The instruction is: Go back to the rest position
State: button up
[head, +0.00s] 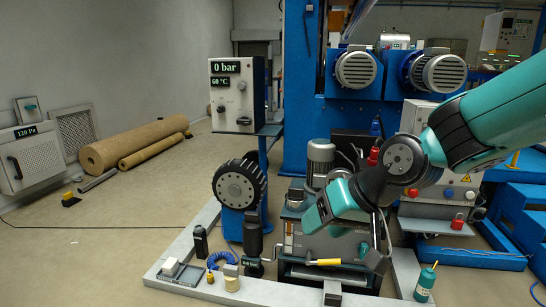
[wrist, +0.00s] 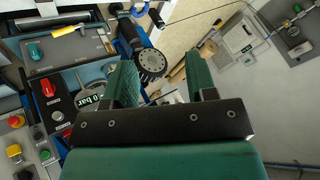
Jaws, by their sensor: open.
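My gripper (wrist: 160,65) is open in the wrist view. Its two green fingers stand apart and nothing is held between them. Beyond the fingers the wrist view shows the round dark toothed wheel (wrist: 148,62) and part of the pressure panel (wrist: 88,100), its display partly covered by a finger. In the head view my arm reaches in from the right. Its teal and dark end hangs in front of the grey pump unit (head: 294,240) and hides part of it. The fingertips are not clear in the head view.
A grey-framed bench edge (head: 180,250) holds a black bottle (head: 200,241), a blue coiled hose (head: 220,260) and small containers. A teal bottle (head: 425,284) stands at right. The panel reading 0 bar (head: 237,95) is on a post. Brown rolls (head: 135,145) lie on open floor at left.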

jog(key=s+d+r+n+g+h, duration=0.1)
jog(key=s+d+n+g, duration=0.15)
jog(key=s, duration=0.75)
jog(key=s+d+r+n+g+h, duration=0.1)
jog(key=s+d+g, duration=0.15)
jog(key=s, duration=0.75)
notch_tip(320, 180, up, 38)
jog(key=p, duration=3.8)
jog(key=shift+s+d+r+t+p, duration=0.15)
jog(key=shift+d+t+p, duration=0.2)
jog(key=shift+d+t, duration=0.1)
